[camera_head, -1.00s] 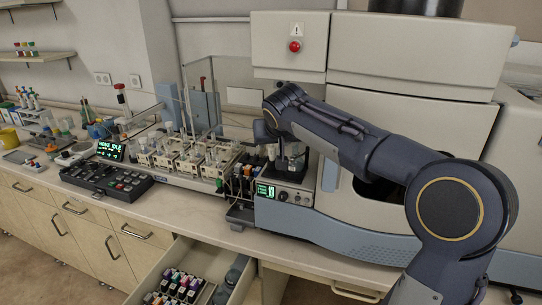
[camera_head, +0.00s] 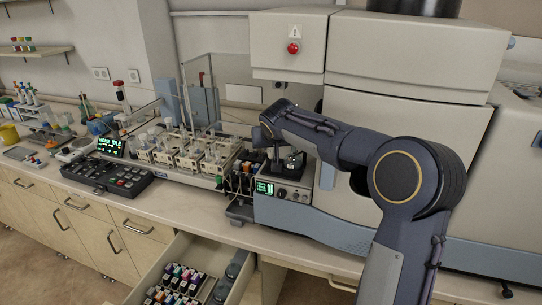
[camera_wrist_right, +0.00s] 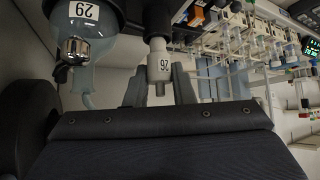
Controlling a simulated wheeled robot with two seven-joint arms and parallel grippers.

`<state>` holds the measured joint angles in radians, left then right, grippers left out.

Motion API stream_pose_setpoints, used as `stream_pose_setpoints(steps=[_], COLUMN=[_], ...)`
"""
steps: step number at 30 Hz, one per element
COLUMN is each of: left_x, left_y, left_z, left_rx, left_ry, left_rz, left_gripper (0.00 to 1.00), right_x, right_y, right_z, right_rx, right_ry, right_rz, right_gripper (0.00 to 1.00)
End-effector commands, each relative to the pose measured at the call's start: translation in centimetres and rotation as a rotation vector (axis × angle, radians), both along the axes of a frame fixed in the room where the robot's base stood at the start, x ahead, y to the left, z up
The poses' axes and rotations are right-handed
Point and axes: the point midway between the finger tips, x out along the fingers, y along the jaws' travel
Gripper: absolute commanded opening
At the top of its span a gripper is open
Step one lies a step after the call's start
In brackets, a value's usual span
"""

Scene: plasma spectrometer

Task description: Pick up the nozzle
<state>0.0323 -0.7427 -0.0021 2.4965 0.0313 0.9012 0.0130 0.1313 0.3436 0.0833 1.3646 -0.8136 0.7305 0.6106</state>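A white cylindrical piece (camera_wrist_right: 159,63) marked 26, which looks like the nozzle, hangs from a dark holder in the right wrist view. A narrow grey tip extends from its lower end. My right gripper (camera_wrist_right: 160,82) is open, with one grey finger on each side of this tip; a gap shows on both sides, so I see no grip. My left gripper is in neither current view.
A rounded bluish vessel (camera_wrist_right: 83,40) marked 29 hangs close beside the gripper. The large spectrometer housing (camera_head: 410,120) stands behind my arm. An open drawer (camera_head: 222,243) holds several bottles below.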

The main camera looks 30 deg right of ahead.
Motion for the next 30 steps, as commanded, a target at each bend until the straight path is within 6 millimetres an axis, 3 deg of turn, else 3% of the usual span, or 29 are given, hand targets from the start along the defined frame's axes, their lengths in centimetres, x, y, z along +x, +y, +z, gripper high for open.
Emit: stream_pose_setpoints(steps=[1, 5, 17, 23, 30], left_x=[0.0, 0.0, 0.0, 0.0, 0.0], left_y=[0.0, 0.0, 0.0, 0.0, 0.0], left_z=[0.0, 0.0, 0.0, -0.3, -1.7], left_rx=[0.000, 0.000, 0.000, 0.000, 0.000], left_ry=[0.000, 0.000, 0.000, 0.000, 0.000], left_rz=[0.000, 0.000, 0.000, 0.000, 0.000], left_gripper=[0.00, 0.00, 0.00, 0.00, 0.00], right_x=[0.0, 0.0, 0.0, -0.1, -3.0], right_y=[0.0, 0.0, 0.0, 0.3, 3.3], right_z=[0.0, 0.0, 0.9, 3.6, 8.2], right_rx=[0.000, 0.000, 0.001, 0.001, 0.001], right_ry=[0.000, 0.000, -0.004, -0.007, -0.008], right_rz=[0.000, 0.000, -0.001, 0.002, 0.005], right_gripper=[0.15, 0.00, 0.00, 0.00, 0.00])
